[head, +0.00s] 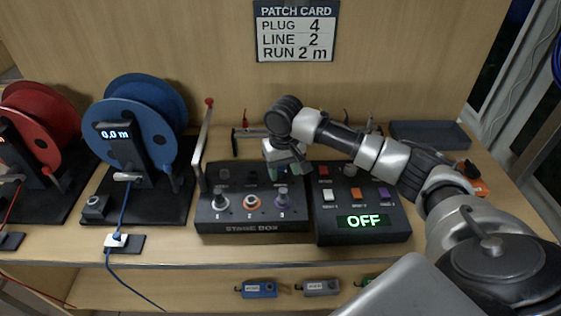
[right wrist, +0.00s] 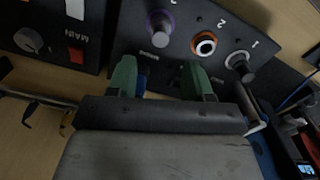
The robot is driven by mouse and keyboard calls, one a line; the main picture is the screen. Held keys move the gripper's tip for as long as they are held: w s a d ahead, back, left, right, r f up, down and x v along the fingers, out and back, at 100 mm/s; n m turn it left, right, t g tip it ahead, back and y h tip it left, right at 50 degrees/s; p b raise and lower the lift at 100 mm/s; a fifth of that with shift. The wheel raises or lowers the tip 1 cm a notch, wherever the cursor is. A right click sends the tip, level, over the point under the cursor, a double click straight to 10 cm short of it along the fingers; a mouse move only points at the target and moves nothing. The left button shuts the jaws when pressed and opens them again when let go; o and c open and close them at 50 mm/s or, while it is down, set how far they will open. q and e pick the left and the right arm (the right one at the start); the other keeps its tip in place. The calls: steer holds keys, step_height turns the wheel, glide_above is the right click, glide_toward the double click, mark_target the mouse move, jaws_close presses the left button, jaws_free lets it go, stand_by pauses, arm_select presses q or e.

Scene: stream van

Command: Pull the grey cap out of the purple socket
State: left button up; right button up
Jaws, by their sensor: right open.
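The purple socket (head: 283,206) is the one marked 3 on the black stage box (head: 214,221), and the grey cap (head: 282,194) stands upright in it. In the right wrist view the grey cap (right wrist: 161,30) sits inside the purple ring (right wrist: 150,16). My right gripper (head: 287,172) hovers over the back of the stage box, just behind the cap and apart from it. Its green fingers (right wrist: 157,72) are spread with nothing held between them. My left gripper is not in view.
The orange socket (head: 253,202) and socket 1 (head: 220,200) stand left of the purple one. A control panel with an OFF display (head: 362,221) adjoins on the right. A lever (head: 201,142) rises at the box's left. A blue reel (head: 140,125) stands further left.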

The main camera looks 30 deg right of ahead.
mark_target(283, 190)
step_height(283, 190, down, 9)
steer(key=shift+w+r+p, duration=0.1)
steer(key=shift+p, duration=0.3)
steer(key=shift+c, duration=0.3)
steer(key=shift+r, duration=0.1)
jaws_close()
